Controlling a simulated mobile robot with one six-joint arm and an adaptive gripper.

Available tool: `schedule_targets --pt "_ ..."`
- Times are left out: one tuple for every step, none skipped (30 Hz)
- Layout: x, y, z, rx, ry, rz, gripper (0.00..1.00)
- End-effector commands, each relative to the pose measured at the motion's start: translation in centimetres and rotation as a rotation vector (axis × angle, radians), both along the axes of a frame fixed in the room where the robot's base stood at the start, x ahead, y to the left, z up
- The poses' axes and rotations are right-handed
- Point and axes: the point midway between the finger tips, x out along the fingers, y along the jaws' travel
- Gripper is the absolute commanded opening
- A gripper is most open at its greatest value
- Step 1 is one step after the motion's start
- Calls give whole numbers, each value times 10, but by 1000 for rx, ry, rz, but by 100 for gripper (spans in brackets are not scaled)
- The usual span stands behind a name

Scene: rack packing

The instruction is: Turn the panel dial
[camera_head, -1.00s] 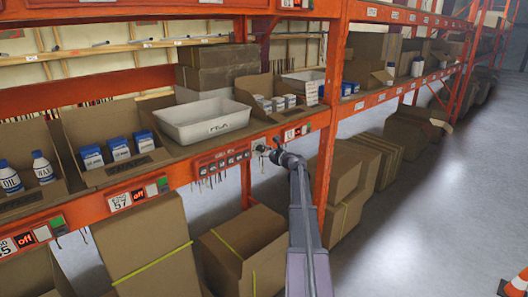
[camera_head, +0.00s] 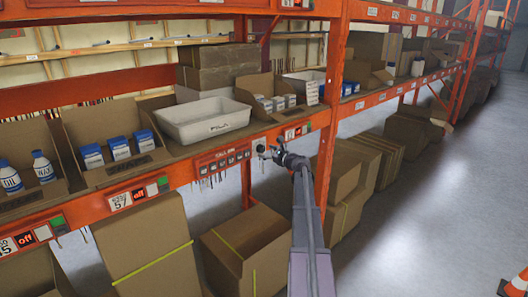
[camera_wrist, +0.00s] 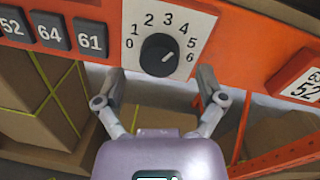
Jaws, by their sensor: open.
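The panel dial (camera_wrist: 159,54) is a round black knob on a white plate (camera_wrist: 192,22) marked 0 to 6, near the top of the wrist view. A small light mark shows on the knob's lower right side, towards the 6. The dial (camera_head: 260,148) looks tiny on the orange shelf beam in the head view. My gripper (camera_wrist: 161,78) is open, with one finger on each side below the knob. No contact with the knob can be made out. In the head view my gripper (camera_head: 272,153) is just right of the dial.
Black number tags, such as 61 (camera_wrist: 91,38), sit left of the plate on the orange beam (camera_wrist: 245,45). A white label (camera_wrist: 305,85) is to the right. Cardboard boxes (camera_head: 245,250) stand below, and a white bin (camera_head: 203,120) sits on the shelf above.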

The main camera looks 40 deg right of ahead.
Motion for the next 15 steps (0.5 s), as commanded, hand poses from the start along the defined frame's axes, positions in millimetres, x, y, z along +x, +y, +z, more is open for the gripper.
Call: schedule_targets --pt "-9 0 0 0 -1 -2 89" --pt "-13 -1 0 0 -1 -2 89" --pt "-18 -2 0 0 -1 -2 89" --pt "-23 -2 0 0 -1 -3 89" --pt "-27 -3 0 0 -1 -2 89" --pt "-34 -4 0 0 -1 -2 89" --pt "-39 -5 0 0 -1 -2 89" --pt "-44 -6 0 0 -2 -3 89" --pt "-50 -7 0 0 -2 -3 89" --pt "-55 -7 0 0 -2 -3 89" --pt "-60 -8 0 0 -2 -3 89" --pt "-66 -9 0 0 -1 -2 89" --pt "-70 -10 0 0 -2 -3 89" --pt "-75 -11 0 0 -2 -3 89" --pt "-79 -12 0 0 -2 -3 89"
